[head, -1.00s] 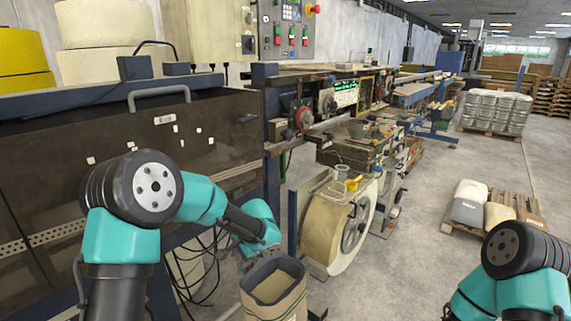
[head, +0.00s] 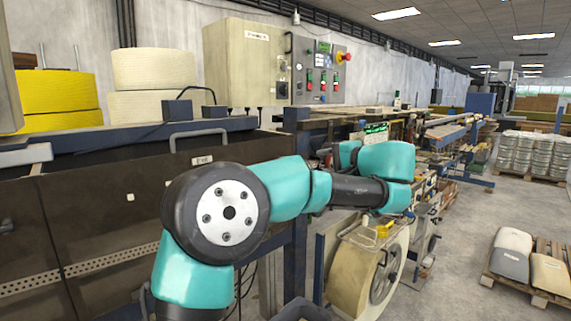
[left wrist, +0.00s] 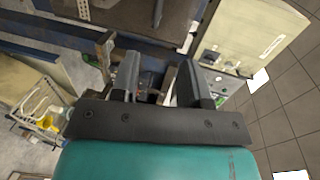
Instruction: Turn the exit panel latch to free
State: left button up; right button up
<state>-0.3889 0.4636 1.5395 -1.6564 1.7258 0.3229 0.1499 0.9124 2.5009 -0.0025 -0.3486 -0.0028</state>
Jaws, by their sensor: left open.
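The dark exit panel (head: 110,205) fills the left of the head view, with a grey handle (head: 198,135) on top and a small "Exit" label (head: 202,160). I cannot make out its latch; my left arm covers the panel's right part. My left arm reaches right across the panel, and its wrist folds back beyond the panel's right edge. In the left wrist view my left gripper (left wrist: 157,82) is open, its two dark fingers apart with nothing held between them. My right gripper is out of view.
A cream control box (head: 245,62) and a button panel (head: 322,75) hang behind the panel. Yellow rolls (head: 57,92) stand at the left. A large cream reel (head: 362,275) stands at the lower right. Open floor and pallets lie at the right.

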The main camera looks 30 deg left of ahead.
pick_arm(q)
jog(key=shift+a, duration=0.1)
jog(key=x, duration=1.7)
jog(key=shift+w+f, duration=0.15)
grip_shut()
